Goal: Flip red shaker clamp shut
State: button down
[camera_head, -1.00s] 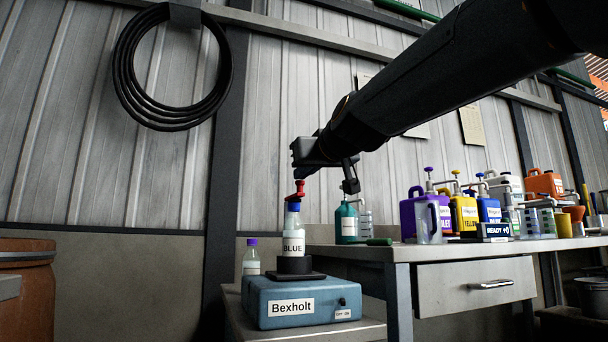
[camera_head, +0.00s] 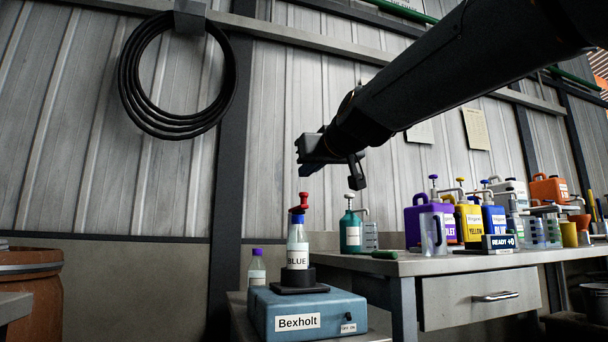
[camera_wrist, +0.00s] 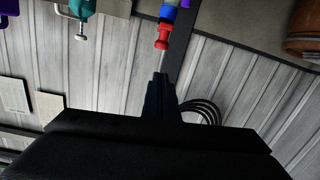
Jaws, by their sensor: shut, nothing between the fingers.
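The red shaker clamp (camera_head: 302,201) stands at the top of a bottle labelled BLUE (camera_head: 297,256) with a blue cap. The bottle is upright in a dark holder on the blue Bexholt shaker (camera_head: 306,312). I cannot tell whether the clamp is fully shut on the cap. My gripper (camera_head: 305,171) is shut and empty, above the clamp and apart from it in the head view. In the wrist view, the shut fingers (camera_wrist: 161,78) point toward the red clamp (camera_wrist: 162,36), with the blue cap (camera_wrist: 167,14) beyond it.
A bottle with a purple cap (camera_head: 257,266) stands behind the shaker at left. A teal pump bottle (camera_head: 350,232) and several coloured jugs stand on the bench (camera_head: 400,264) to the right. A brown barrel (camera_head: 32,295) is at far left.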

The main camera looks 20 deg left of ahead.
jog(key=s+d+f+b, duration=0.2)
jog(key=s+d+f, duration=0.2)
jog(key=s+d, duration=0.1)
jog(key=shift+s+f, duration=0.35)
jog(key=shift+s, duration=0.4)
